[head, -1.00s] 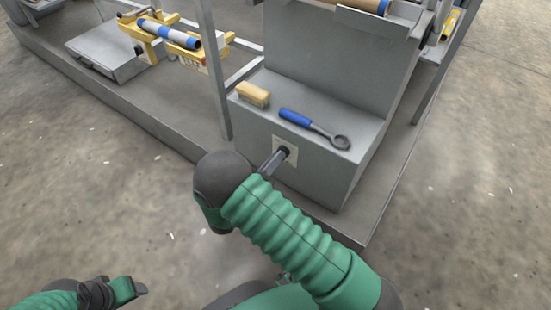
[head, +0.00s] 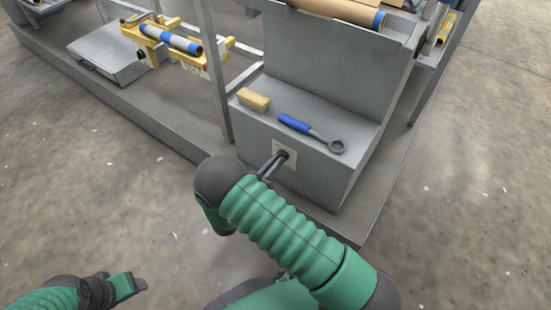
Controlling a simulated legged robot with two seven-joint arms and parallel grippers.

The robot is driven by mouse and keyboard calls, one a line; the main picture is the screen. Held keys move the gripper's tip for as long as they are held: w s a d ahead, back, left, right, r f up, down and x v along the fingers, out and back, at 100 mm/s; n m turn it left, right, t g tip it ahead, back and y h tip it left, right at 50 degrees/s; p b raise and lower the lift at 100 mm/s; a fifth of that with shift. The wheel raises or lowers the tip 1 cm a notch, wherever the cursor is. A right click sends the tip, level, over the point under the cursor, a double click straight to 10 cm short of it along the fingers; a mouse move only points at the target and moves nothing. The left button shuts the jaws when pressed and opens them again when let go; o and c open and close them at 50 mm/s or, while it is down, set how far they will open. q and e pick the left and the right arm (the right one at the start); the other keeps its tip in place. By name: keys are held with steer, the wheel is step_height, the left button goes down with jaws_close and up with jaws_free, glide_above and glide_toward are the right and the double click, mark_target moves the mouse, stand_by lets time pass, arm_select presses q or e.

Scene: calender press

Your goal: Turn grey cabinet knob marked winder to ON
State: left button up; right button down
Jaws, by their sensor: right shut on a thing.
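The grey cabinet (head: 311,180) stands on the machine's base plate. On its front face is a pale label plate (head: 291,163) with a small dark knob (head: 283,155). The writing on the plate is too small to read. My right gripper (head: 279,158) reaches the knob from the front left, and its dark fingers are shut on it. The fingers hide most of the knob, so I cannot tell which way it points. My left gripper (head: 138,288) is low at the left, away from the cabinet, and its finger opening is not clear.
A wooden block or brush (head: 253,99) and a blue-handled ring wrench (head: 311,132) lie on the cabinet's ledge. A grey upright post (head: 214,75) stands left of the cabinet. A yellow stand with a blue-and-white roll (head: 172,38) is at the back left. The concrete floor in front is clear.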

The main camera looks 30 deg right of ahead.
steer(key=shift+s+a+f+m+p, duration=0.15)
steer(key=shift+m+p, duration=1.2)
steer(key=shift+m, duration=1.75)
steer(key=shift+s+d+f+m+p, duration=0.1)
steer(key=shift+m+p, duration=1.2)
steer(key=shift+m, duration=1.8)
steer(key=c, duration=1.5)
jaws_free()
steer(key=shift+c, duration=0.2)
steer(key=shift+o, duration=0.2)
steer(key=shift+r, duration=0.15)
